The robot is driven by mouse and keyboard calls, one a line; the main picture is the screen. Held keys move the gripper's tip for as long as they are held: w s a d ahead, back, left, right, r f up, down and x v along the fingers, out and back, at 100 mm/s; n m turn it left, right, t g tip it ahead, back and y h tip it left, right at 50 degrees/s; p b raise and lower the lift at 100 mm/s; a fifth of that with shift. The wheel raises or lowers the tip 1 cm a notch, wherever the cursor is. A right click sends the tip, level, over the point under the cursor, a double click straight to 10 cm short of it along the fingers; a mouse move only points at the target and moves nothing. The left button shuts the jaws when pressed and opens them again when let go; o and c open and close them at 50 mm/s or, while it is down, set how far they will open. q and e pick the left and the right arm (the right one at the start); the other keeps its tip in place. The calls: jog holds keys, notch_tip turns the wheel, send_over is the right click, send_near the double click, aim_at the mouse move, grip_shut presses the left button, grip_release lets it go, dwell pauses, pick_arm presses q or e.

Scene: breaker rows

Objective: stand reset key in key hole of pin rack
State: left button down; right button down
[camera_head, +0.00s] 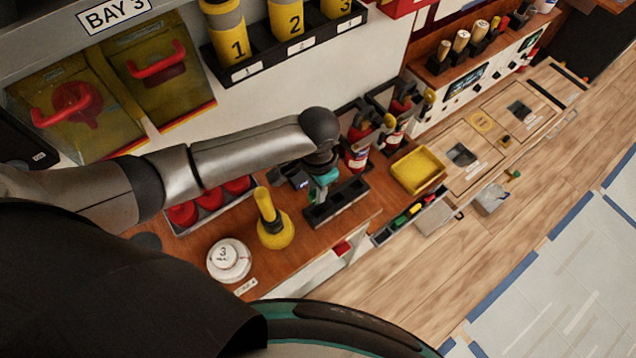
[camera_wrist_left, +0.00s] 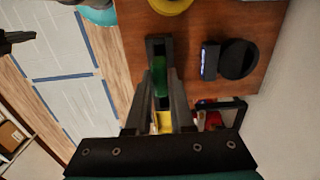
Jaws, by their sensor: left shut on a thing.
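My left gripper (camera_head: 322,190) is shut and reaches down to a long black rack (camera_head: 350,212) on the wooden counter. In the left wrist view, my left gripper (camera_wrist_left: 160,78) has its fingers on either side of a green piece (camera_wrist_left: 161,80), which I take for the reset key. The black rack (camera_wrist_left: 155,46) lies around and beyond that piece. The fingers hide its lower part, so I cannot tell whether it stands in a hole. A dark part at the wrist view's left edge may be my right gripper (camera_wrist_left: 17,40); its jaws are unclear.
A yellow knobbed tool (camera_head: 274,231) and a white round piece marked 3 (camera_head: 229,260) stand left of the rack. A black round device (camera_wrist_left: 238,60) is beside the rack. Red extinguishers (camera_head: 357,150) stand behind; a yellow tray (camera_head: 418,170) is to the right.

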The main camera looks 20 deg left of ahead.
aim_at(317, 203)
pick_arm(q)
jog(key=shift+r, duration=0.1)
jog(key=shift+f+b, duration=1.45)
jog(key=shift+f, duration=1.5)
jog(key=shift+p, duration=1.05)
jog(key=shift+f+b, duration=0.85)
jog(key=shift+f, duration=0.65)
jog(key=c, duration=0.7)
grip_release()
jog(key=shift+r, duration=0.1)
notch_tip(317, 203, up, 15)
jog(key=shift+r+p, duration=0.1)
jog(key=shift+p, duration=0.8)
